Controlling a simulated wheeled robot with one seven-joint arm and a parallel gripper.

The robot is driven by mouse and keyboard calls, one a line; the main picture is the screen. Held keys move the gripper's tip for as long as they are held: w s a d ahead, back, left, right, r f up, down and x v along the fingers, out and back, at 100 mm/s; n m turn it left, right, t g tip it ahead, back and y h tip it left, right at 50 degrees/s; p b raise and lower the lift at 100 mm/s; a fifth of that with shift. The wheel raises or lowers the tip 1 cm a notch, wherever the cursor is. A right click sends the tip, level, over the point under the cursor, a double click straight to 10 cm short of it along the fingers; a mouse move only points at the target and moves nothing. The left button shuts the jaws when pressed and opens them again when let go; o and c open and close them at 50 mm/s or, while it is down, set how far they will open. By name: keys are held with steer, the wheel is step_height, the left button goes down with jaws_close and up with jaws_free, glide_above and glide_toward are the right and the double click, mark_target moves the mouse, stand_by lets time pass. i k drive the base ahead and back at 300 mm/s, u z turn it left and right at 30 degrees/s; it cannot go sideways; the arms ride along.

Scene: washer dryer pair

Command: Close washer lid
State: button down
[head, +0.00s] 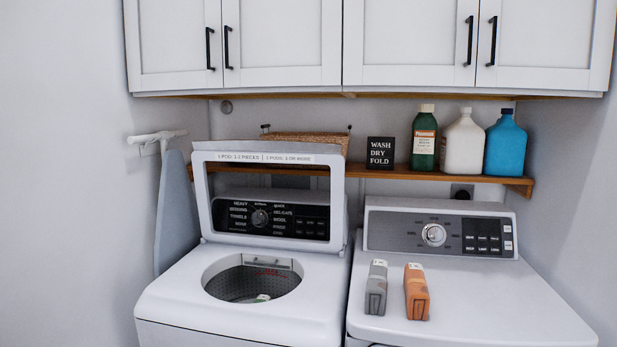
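The washer (180,295) is the white machine on the left, with its round tub opening (253,278) uncovered. Its lid (201,212) stands raised at the back, a white frame around a clear window. The control panel shows through that window. Inside the tub, a small pale and green item (262,298) is visible on the perforated drum. My gripper is not in view, so its state and position are hidden.
The dryer (480,300) stands close on the right, with a grey box (376,288) and an orange box (416,292) on top. A wooden shelf (385,173) with several bottles runs behind. White cabinets (280,40) hang above. An ironing board (173,215) leans at left.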

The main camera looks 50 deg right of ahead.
mark_target(283, 194)
steer(key=z, duration=2.1)
steer(key=i, duration=0.45)
